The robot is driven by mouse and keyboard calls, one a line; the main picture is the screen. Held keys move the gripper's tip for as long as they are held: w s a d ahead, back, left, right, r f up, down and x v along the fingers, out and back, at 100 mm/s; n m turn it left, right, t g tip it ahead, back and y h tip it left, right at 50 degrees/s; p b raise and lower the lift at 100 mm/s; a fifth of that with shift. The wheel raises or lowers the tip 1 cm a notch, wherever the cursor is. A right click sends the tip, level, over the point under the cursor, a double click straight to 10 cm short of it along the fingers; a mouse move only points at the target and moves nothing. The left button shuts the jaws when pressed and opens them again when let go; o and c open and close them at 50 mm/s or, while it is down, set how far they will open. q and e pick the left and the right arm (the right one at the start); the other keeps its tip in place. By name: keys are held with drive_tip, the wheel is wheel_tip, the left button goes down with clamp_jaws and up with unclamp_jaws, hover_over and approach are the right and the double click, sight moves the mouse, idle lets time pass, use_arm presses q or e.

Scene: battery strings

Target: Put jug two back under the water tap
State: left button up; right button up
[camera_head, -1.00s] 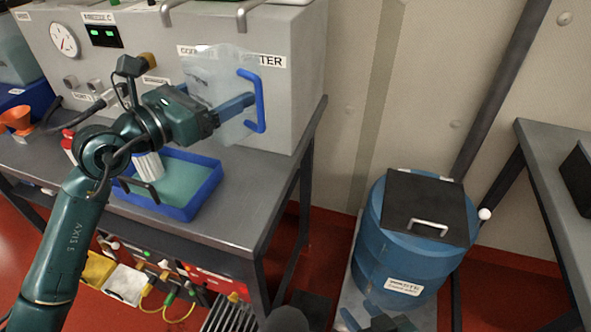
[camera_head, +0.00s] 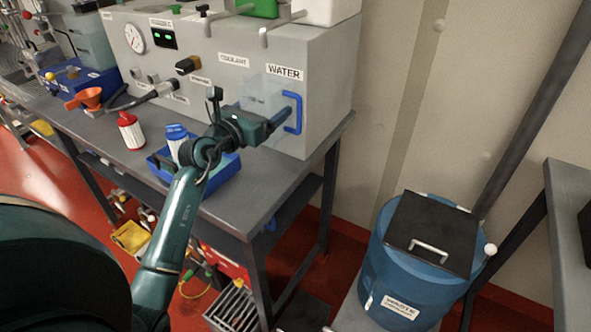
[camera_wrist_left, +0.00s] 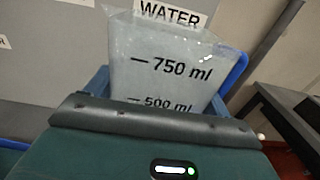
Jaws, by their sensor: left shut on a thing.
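A clear jug (camera_head: 258,92) with a blue handle (camera_head: 298,113) is in front of the grey cabinet, just below its WATER label (camera_head: 285,72). My right gripper is not in view.
A blue tray (camera_head: 226,172) with a blue-capped bottle (camera_head: 177,134) lies beside my forearm. A blue waste drum (camera_head: 405,270) stands right.

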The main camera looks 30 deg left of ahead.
use_arm(q)
drive_tip(key=shift+f, duration=0.35)
wheel_tip(320, 180, down, 4)
drive_tip(key=shift+f+b, duration=0.1)
drive_tip(key=shift+b, duration=0.45)
drive_tip(key=shift+a+f, duration=0.1)
drive_tip(key=shift+f, duration=0.25)
wheel_tip(320, 180, down, 5)
drive_tip(key=shift+r+b, duration=0.1)
drive_tip(key=shift+b, duration=0.9)
drive_tip(key=shift+f, duration=0.25)
drive_tip(key=o, duration=0.8)
drive_tip(key=shift+f, duration=0.1)
drive_tip(key=o, duration=0.4)
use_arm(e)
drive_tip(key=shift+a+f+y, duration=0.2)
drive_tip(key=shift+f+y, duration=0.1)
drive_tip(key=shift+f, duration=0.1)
